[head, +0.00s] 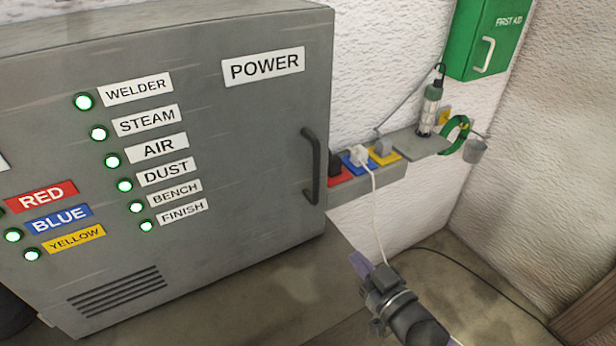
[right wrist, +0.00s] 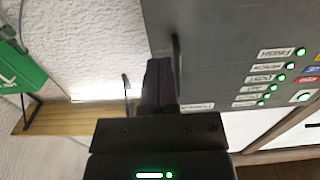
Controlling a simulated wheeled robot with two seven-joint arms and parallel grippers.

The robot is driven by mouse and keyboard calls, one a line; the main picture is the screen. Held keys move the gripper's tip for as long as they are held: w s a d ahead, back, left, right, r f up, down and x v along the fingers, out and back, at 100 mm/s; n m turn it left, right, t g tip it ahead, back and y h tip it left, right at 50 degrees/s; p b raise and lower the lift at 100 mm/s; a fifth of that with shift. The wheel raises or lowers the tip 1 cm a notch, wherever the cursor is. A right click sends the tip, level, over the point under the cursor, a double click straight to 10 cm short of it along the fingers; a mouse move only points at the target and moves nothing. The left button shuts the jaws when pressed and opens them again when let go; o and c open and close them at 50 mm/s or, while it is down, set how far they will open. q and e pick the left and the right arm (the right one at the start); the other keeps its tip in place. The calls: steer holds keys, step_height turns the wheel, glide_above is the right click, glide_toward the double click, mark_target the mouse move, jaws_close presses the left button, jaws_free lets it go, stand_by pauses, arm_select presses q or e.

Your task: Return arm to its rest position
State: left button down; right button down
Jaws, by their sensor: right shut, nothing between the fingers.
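My right gripper (head: 361,264) comes in from the bottom right of the head view. It is shut and empty, below and to the right of the dark handle (head: 311,166) of the grey power cabinet (head: 240,130), and does not hold it. In the right wrist view the closed fingers (right wrist: 160,72) point up the picture, and the cabinet (right wrist: 220,40) fills the upper right, upside down. The cabinet door looks closed. My left gripper is not in view.
Red, blue and yellow sockets (head: 352,174) sit right of the cabinet, with a white plug (head: 359,155) whose cord hangs near my right gripper. A lamp (head: 428,108) stands on a small shelf. A green first aid box (head: 485,38) hangs above. All visible cabinet lamps glow green.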

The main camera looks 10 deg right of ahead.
steer(key=s+f+m+g+h, duration=0.1)
steer(key=h, duration=0.1)
steer(key=s+m+g+h, duration=0.1)
steer(key=shift+s+a+f+g+h, duration=0.1)
steer(key=shift+a+f+g+h, duration=0.05)
steer(key=shift+f+g+h, duration=0.25)
steer(key=s+a+g+h, duration=0.1)
steer(key=s+a+g, duration=0.2)
steer(key=s+g, duration=1.1)
steer(key=s+f+t+b, duration=0.15)
steer(key=f+b, duration=0.25)
steer(key=f, duration=0.9)
steer(key=s+f+t+b, duration=0.1)
steer(key=s+f+b, duration=0.3)
steer(key=f, duration=0.9)
steer(key=s+d+f+g+b, duration=0.1)
steer(key=s+f+b, duration=0.3)
steer(key=f, duration=0.6)
steer(key=s+d+f+n+g+b, duration=0.1)
steer(key=s+d+f+b, duration=0.1)
steer(key=s+f+b, duration=0.3)
steer(key=s+f, duration=0.4)
steer(key=f, duration=0.2)
steer(key=shift+s+d+h, duration=0.25)
steer(key=shift+h, duration=0.05)
